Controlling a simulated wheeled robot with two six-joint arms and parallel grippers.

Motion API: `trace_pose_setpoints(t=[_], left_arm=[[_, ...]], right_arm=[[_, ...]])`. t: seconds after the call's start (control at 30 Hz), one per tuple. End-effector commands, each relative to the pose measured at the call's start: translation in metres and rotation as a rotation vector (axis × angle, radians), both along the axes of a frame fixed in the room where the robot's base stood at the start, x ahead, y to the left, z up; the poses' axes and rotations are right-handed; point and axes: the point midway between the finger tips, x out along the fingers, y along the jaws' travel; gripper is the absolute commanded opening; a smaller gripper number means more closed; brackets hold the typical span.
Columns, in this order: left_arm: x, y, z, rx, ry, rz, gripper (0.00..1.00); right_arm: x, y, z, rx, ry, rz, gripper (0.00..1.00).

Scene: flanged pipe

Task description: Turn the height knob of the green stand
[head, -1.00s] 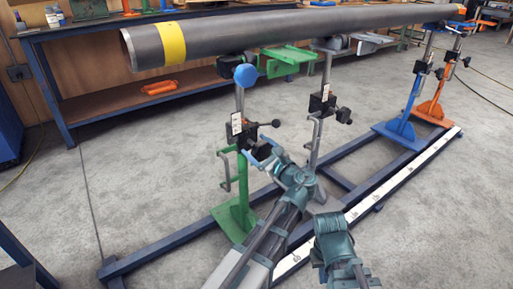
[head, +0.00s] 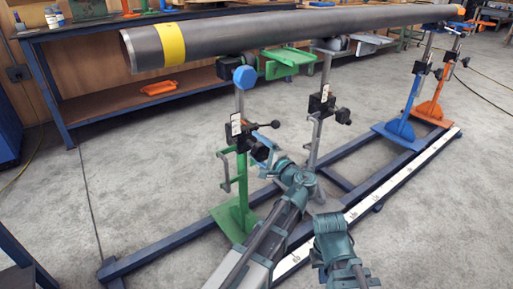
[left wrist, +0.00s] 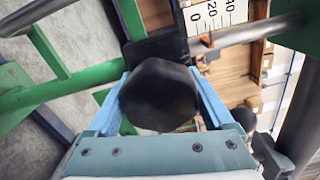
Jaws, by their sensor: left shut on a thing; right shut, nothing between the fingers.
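The green stand (head: 241,195) stands at the near left of the frame, with a blue cap (head: 245,77) near the top of its grey post. My left gripper (head: 263,160) is at the stand's height knob, below a black side lever. In the left wrist view the black, many-sided height knob (left wrist: 160,95) sits between the light blue fingers, which are shut on its sides. A white scale plate (left wrist: 212,15) shows behind it. My right gripper (head: 332,232) is low in the head view, apart from the stand; its fingertips are hard to make out.
A long grey pipe (head: 280,32) with a yellow band lies across the stands. A grey stand, a blue stand (head: 408,110) and an orange stand (head: 437,95) are to the right. A blue floor frame (head: 165,247) runs beneath. A workbench is behind.

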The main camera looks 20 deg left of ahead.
Motion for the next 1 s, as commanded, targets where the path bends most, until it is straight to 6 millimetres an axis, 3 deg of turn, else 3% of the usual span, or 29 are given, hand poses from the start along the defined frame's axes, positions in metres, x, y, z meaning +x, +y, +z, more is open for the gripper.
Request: trace_pose_setpoints(t=[0.6, 1.0], left_arm=[[-0.0011, 0.0003, 0.001, -0.331, -0.423, 0.001, 0.3], [-0.0014, 0.0006, 0.0011, -0.439, -0.559, 0.001, 0.3]], right_arm=[[0.0, 0.0, 0.0012, 0.0, 0.0, 0.0, 0.0], [0.0, 0.0, 0.0015, 0.0, 0.0, 0.0, 0.0]])
